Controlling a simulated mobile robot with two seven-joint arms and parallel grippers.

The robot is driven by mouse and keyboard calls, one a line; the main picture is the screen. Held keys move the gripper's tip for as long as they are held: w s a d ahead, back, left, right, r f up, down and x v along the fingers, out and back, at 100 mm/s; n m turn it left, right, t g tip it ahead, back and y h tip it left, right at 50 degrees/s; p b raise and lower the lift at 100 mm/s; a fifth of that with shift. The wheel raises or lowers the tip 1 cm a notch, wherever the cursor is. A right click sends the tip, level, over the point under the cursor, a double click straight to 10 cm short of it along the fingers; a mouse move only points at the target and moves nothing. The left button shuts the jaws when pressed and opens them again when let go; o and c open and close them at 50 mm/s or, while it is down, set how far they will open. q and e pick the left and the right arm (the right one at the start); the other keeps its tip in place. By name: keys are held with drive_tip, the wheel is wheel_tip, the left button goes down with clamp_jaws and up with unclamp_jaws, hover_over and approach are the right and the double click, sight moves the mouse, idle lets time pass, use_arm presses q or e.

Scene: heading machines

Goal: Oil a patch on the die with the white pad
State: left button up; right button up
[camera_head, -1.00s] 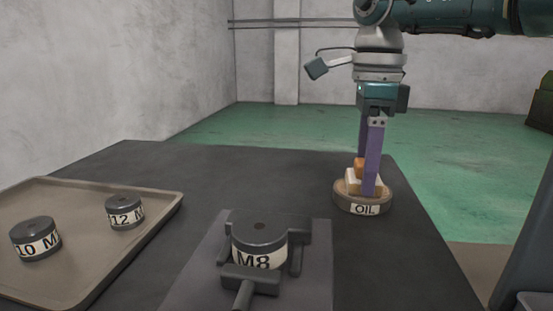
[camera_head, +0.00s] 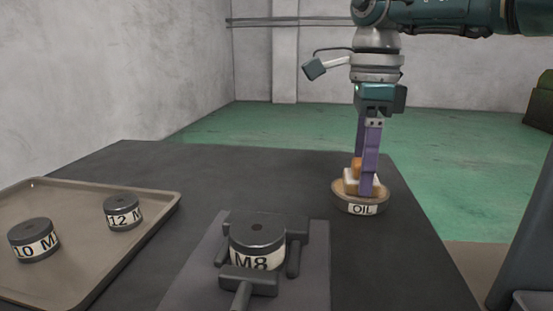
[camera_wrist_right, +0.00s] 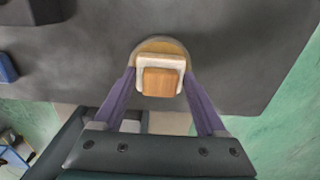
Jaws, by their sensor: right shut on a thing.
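The white pad (camera_head: 351,186) has an orange-brown wooden grip block (camera_wrist_right: 160,82) on it. My right gripper (camera_head: 367,190) is shut on the pad, one purple finger on each side. The pad is in or just over the round dish labelled OIL (camera_head: 376,208); I cannot tell whether it touches the bottom. In the right wrist view the pad (camera_wrist_right: 146,63) covers much of the dish (camera_wrist_right: 158,44). The die marked M8 (camera_head: 257,242) sits upright in a dark holder (camera_head: 250,283) at the front middle. My left gripper is out of view.
A tan tray (camera_head: 110,247) on the left holds two more dies, one marked 10 (camera_head: 34,240) and one marked 12 (camera_head: 123,212). The dark table (camera_head: 260,175) is clear between the M8 die and the oil dish. The table's right edge is just beyond the dish.

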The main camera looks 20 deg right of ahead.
drive_tip(key=shift+r+p, duration=3.1)
drive_tip(key=shift+r, duration=0.45)
drive_tip(key=shift+f, duration=0.1)
